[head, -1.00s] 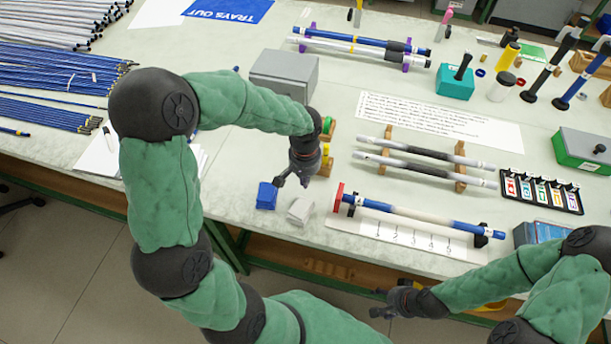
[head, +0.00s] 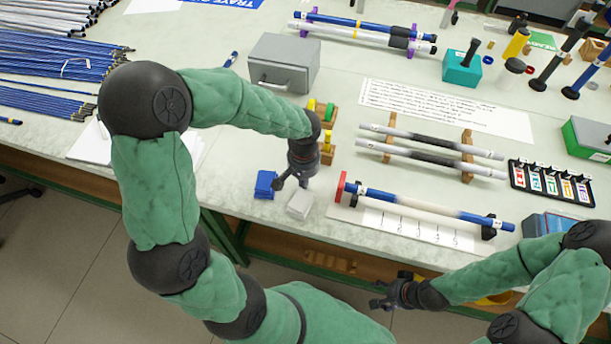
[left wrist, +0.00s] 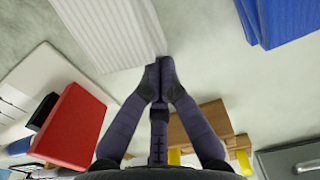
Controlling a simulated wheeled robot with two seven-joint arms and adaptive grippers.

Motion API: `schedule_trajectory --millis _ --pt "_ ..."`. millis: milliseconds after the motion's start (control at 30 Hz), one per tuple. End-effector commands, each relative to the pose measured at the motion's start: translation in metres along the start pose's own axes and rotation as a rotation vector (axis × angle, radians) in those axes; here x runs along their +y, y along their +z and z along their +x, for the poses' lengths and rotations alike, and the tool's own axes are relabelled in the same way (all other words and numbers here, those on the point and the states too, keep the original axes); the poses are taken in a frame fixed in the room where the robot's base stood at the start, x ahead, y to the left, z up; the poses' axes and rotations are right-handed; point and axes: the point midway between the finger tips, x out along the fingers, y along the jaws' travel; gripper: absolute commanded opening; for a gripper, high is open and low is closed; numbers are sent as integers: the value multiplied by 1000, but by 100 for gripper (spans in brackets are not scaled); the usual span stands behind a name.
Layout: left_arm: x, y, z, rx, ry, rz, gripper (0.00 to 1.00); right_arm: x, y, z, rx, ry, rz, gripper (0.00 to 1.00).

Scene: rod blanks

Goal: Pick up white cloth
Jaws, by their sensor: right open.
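The white cloth (head: 300,204) lies folded near the table's front edge, right of a folded blue cloth (head: 265,185). My left gripper (head: 288,184) points down just behind and between the two cloths. In the left wrist view its fingertips (left wrist: 160,72) meet, with nothing visible between them. There the white cloth (left wrist: 110,32) lies just beyond the tips to the left, and the blue cloth (left wrist: 285,20) is at upper right. Whether the tips touch the white cloth is unclear. My right gripper (head: 380,304) is open and empty, in front of the table.
A rod on supports with a red end plate (head: 341,186) stands close right of the white cloth. Wooden blocks (head: 326,154) with yellow and green parts stand behind my left gripper. A grey box (head: 283,65) is farther back. Bare table lies left of the blue cloth.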

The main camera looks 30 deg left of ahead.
Motion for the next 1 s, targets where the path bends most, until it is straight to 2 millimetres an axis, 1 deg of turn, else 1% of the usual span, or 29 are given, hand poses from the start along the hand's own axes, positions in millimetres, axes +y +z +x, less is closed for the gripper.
schedule_trajectory --millis 100,200,300,400,833,1000 --pt "0 20 0 0 -1 2 0 0 0 1 0 0 0 62" --pt "0 35 0 1 0 1 0 0 0 1 0 0 0 62" --pt "0 46 0 1 0 1 0 0 0 1 0 0 0 62" --pt "0 51 0 1 0 1 0 0 0 1 0 0 0 62" --pt "0 52 -1 0 0 1 0 0 0 0 0 0 0 62" --pt "0 49 -12 1 0 1 0 -3 0 -8 0 0 0 62"
